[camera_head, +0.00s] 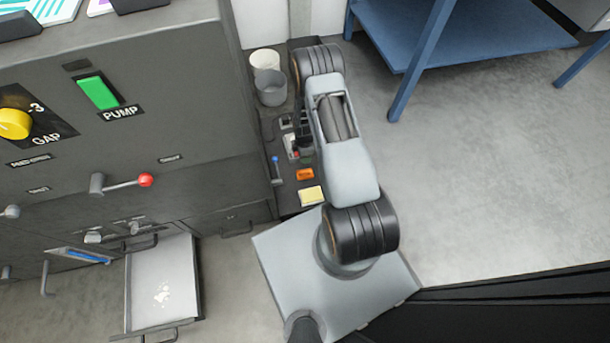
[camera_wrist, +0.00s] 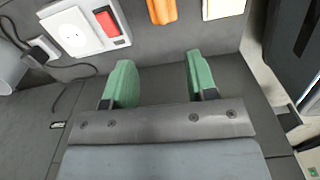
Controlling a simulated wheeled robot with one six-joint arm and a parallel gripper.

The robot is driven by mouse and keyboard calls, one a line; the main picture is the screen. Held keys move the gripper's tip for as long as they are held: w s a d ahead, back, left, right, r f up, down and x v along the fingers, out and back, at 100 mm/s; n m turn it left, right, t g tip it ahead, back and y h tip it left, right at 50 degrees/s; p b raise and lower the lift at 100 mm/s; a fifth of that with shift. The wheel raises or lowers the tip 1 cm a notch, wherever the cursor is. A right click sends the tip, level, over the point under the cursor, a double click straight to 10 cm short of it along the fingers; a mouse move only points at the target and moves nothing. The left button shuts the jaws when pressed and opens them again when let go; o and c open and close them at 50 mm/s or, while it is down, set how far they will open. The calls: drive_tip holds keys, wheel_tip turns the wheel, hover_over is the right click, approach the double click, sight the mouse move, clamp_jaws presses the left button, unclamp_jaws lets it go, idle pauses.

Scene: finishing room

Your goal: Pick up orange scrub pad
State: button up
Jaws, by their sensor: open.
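The orange scrub pad (camera_head: 305,174) lies on the dark narrow bench top, just beyond a pale yellow pad. In the wrist view the orange pad (camera_wrist: 161,10) is cut off by the top edge, ahead of the gap between my fingers. My gripper (camera_wrist: 158,78) has two green-tipped fingers, spread apart with nothing between them. The fingertips are short of the pad and not touching it. In the head view my gripper is hidden behind my arm.
The pale yellow pad (camera_head: 312,196) lies beside the orange one. A blue-tipped tool (camera_head: 277,170) is to its left. A white socket plate with a red switch (camera_wrist: 108,20) is near my left finger. Cups (camera_head: 270,88) stand at the far end. An open drawer (camera_head: 163,284) juts out below left.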

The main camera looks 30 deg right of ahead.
drive_tip(key=b, duration=0.3)
hover_over(305, 170)
wheel_tip(305, 170, down, 9)
drive_tip(key=shift+s+a+r, duration=0.1)
drive_tip(key=shift+s, duration=0.05)
drive_tip(key=shift+f+b, duration=1.55)
drive_tip(key=shift+f, duration=1.55)
drive_tip(key=shift+c, duration=0.5)
clamp_jaws()
